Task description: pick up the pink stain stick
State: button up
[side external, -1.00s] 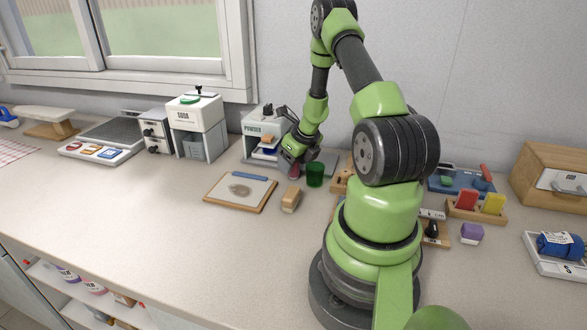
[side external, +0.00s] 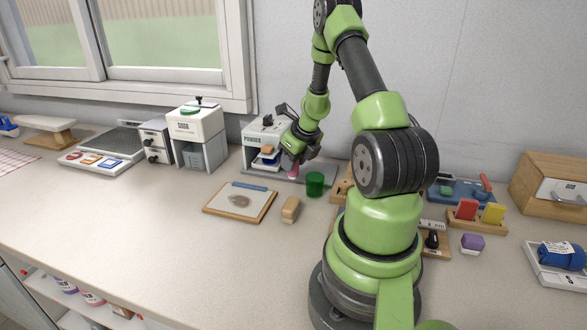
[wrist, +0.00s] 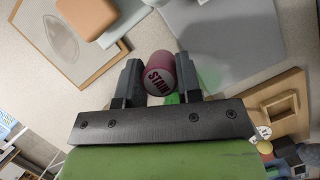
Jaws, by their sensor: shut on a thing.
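The pink stain stick (wrist: 160,72) is clasped between the two dark fingers of my gripper (wrist: 155,80). Its end with the word STAIN faces the wrist camera. In the side external view the pink stick (side external: 293,171) hangs below my gripper (side external: 295,160), which is beside the powder dispenser. My gripper is shut on the stick. The stick's lower end is small in the side view, and I cannot tell its exact height above the counter.
A green cup (side external: 315,184) stands just right of the stick. The powder dispenser (side external: 253,137) is behind left. A wooden-framed board with a stain (side external: 262,208) and a tan block (side external: 290,209) lie in front. The front left counter is clear.

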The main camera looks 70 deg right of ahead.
notch_tip(320, 180, up, 6)
jog(key=shift+r, duration=0.1)
jog(key=shift+w+r, duration=0.1)
jog(key=shift+r, duration=0.05)
jog(key=w+a+r+n+g+y, duration=0.1)
jog(key=w+a+n+y, duration=0.25)
jog(key=a+n, duration=0.45)
jog(key=w+a+r+n+g+y, duration=0.1)
jog(key=w+a+n+y, duration=0.2)
jog(key=w+a+n, duration=0.5)
jog(key=s+a+r+n+g+h, duration=0.1)
jog(key=a+n, duration=0.5)
jog(key=n, duration=0.6)
jog(key=s+a+r+n+g+h, duration=0.2)
jog(key=a+n, duration=0.5)
jog(key=n, duration=0.6)
jog(key=s+g+h, duration=0.1)
jog(key=s+g, duration=0.1)
jog(key=g, duration=0.1)
jog(key=shift+s+a+r+g, duration=0.15)
jog(key=shift+a+g, duration=0.05)
jog(key=shift+g, duration=0.2)
jog(key=shift+h, duration=0.25)
